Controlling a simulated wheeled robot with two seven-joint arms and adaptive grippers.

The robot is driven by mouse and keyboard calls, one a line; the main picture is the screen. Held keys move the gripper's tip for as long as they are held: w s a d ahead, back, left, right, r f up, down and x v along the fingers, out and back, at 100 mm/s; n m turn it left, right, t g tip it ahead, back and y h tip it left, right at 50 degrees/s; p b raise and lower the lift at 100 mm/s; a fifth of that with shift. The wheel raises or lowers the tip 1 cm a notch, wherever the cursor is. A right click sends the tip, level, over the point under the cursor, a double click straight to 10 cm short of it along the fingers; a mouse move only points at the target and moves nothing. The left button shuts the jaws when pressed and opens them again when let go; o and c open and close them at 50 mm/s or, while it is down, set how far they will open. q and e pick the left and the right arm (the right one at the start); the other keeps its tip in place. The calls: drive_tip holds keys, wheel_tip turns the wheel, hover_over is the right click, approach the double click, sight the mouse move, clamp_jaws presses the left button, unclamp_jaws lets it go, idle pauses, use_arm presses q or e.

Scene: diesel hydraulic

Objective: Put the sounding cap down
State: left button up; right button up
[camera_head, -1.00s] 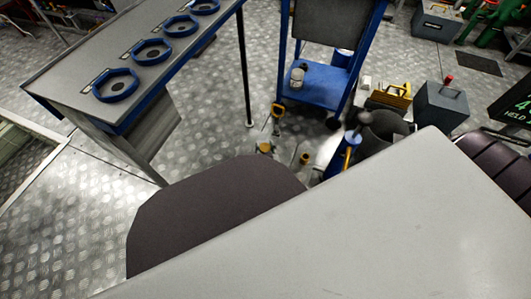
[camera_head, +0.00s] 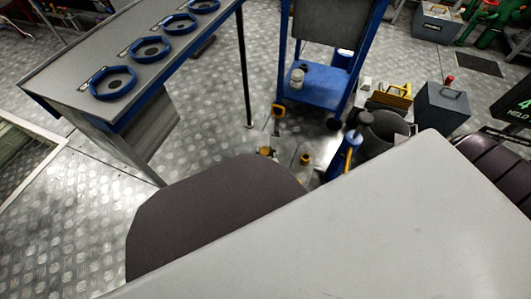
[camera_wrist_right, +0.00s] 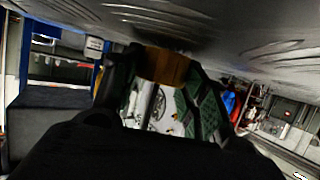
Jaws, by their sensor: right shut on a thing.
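The sounding cap, a brass-brown round piece, shows in the right wrist view (camera_wrist_right: 166,66) between the fingers of my right gripper (camera_wrist_right: 163,75). My right gripper is shut on it, with the metal floor plating very near the cap. In the head view a small brass piece (camera_head: 305,159), apparently this cap, is low over or on the floor; I cannot tell if it touches. My right gripper is mostly hidden there behind the large grey surface. A brass fitting (camera_head: 265,151) stands on the floor to its left. My left gripper is not in view.
A blue trolley (camera_head: 312,92) stands behind the cap. A bench with blue hexagonal rings (camera_head: 113,83) is at the left. A grey toolbox (camera_head: 442,107) is at the right. Checkered floor is clear at left.

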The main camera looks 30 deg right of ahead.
drive_tip(key=shift+s+f, duration=0.15)
drive_tip(key=shift+f, duration=0.25)
drive_tip(key=o, duration=1)
drive_tip(key=shift+a+r, duration=0.15)
drive_tip(key=shift+r, duration=0.05)
